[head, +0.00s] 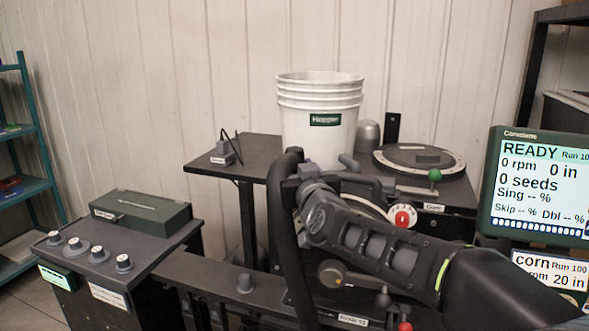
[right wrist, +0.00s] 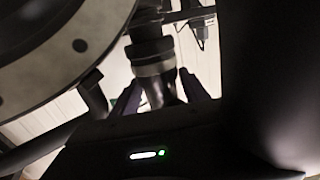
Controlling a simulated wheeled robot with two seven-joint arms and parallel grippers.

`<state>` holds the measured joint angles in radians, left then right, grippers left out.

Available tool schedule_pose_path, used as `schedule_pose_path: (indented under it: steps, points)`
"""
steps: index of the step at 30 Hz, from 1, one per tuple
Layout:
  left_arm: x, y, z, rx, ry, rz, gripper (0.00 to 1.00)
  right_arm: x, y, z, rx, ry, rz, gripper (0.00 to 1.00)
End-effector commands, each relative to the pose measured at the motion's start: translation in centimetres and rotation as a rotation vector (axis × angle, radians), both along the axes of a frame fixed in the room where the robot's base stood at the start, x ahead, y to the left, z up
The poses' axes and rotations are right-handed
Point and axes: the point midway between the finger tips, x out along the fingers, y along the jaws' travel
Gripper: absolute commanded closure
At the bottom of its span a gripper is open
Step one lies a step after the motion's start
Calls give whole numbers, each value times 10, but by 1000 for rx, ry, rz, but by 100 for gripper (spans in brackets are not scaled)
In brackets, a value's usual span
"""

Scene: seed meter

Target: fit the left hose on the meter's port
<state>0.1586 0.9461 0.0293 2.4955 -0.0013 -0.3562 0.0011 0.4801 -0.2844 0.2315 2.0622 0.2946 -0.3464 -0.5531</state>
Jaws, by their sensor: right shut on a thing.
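My right gripper (head: 302,182) comes in from the right in the head view, in front of the meter. It is shut on the end of a thick black hose (head: 276,205). In the right wrist view the two fingers (right wrist: 160,92) stand either side of the hose's ringed dark cuff (right wrist: 152,62). The meter's pale round disc (head: 372,206) is partly hidden behind my arm; a large round housing (right wrist: 50,60) fills the upper left of the wrist view. I cannot make out the port or whether the cuff touches it. My left gripper is not in view.
A white bucket (head: 320,105) stands behind the gripper. A bench with several knobs and a green case (head: 141,212) is at left. A monitor (head: 540,185) stands at right.

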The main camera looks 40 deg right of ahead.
Motion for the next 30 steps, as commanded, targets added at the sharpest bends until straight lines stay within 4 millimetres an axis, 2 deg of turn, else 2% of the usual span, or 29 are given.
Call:
schedule_pose_path:
  steps: [30]
  points:
    - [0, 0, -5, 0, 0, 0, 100, 0, 0, -4, -1, -2, 0, 100]
